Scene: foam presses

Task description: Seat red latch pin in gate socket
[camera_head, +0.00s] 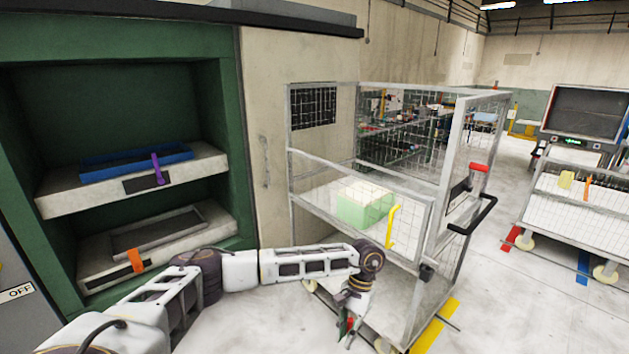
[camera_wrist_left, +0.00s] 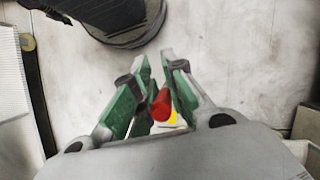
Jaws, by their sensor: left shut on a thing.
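My left gripper (camera_head: 349,335) hangs low over the floor, in front of the mesh cage cart. In the left wrist view its green fingers (camera_wrist_left: 157,72) are closed around a red cylinder (camera_wrist_left: 162,104), which looks like the red latch pin. Most of the pin is hidden by the fingers. On the cart's gate post (camera_head: 450,185) there is a dark plate and a red grip (camera_head: 479,167); I cannot make out the socket itself. The pin is well below and left of that post, apart from it. My right gripper is not in view.
The cage cart (camera_head: 291,180) holds a pale green block (camera_head: 364,208) and has a yellow handle (camera_head: 392,226) and a black bar handle (camera_head: 476,216). A green press (camera_head: 226,100) with shelves stands left. Another cart (camera_head: 573,210) stands right. Floor between the carts is mostly clear.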

